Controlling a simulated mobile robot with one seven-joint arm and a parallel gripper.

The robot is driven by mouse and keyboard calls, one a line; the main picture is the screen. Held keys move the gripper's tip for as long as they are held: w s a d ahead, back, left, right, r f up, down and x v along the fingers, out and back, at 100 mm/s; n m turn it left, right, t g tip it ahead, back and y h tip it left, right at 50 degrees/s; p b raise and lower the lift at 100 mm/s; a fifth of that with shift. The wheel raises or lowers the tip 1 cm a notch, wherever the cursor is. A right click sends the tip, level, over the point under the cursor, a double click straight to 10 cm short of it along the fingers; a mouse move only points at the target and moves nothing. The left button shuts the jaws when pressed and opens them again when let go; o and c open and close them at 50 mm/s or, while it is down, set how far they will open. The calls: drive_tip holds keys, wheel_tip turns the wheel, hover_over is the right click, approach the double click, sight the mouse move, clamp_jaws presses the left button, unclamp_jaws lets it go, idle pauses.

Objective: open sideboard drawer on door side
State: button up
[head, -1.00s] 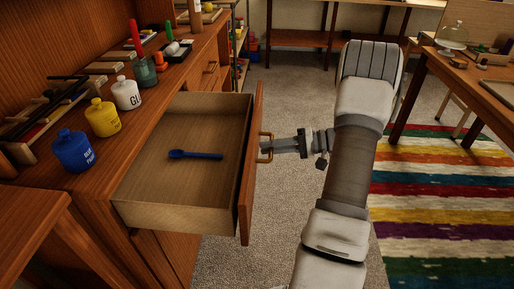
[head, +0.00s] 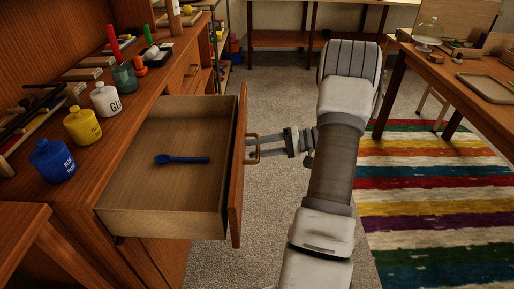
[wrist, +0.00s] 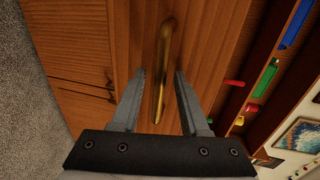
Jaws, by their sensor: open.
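The sideboard drawer (head: 160,224) stands pulled well out, with a blue spoon (head: 182,160) lying on its bottom. Its front panel (head: 238,165) carries a brass handle (head: 253,149), which also shows in the wrist view (wrist: 162,65). My gripper (head: 258,147) is at the handle on the outer side of the drawer front. In the wrist view my gripper (wrist: 160,75) is open, with one finger on each side of the handle and a gap visible to both. Part of the handle is hidden by the fingers in the head view.
A blue paint bottle (head: 52,161), a yellow bottle (head: 83,126) and a white glue bottle (head: 105,99) stand on the sideboard top. Grey carpet is clear beside the drawer.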

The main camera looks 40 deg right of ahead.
drive_tip(key=p+v, duration=0.3)
drive_tip(key=v, duration=1.4)
drive_tip(key=shift+p, duration=0.3)
drive_tip(key=shift+d, duration=0.15)
drive_tip(key=w+a+r+n+g+h, duration=0.2)
drive_tip(key=a+r+g, duration=0.25)
drive_tip(key=a, duration=0.65)
drive_tip(key=w+a+r+n+g+h, duration=0.1)
drive_tip(key=w+a+r+g+h, duration=0.15)
drive_tip(key=a+r, duration=0.55)
drive_tip(key=s+a+r+n+t+h, duration=0.1)
drive_tip(key=s+a+r+n+h, duration=0.2)
drive_tip(key=a, duration=0.6)
drive_tip(key=s+a+n+h, duration=0.1)
drive_tip(key=s+a+h, duration=0.2)
drive_tip(key=s+a, duration=0.45)
drive_tip(key=s+a+t+h, duration=0.1)
drive_tip(key=s+t+h, duration=0.1)
drive_tip(key=s, duration=0.1)
wheel_tip(320, 180, up, 22)
drive_tip(key=p, duration=2.1)
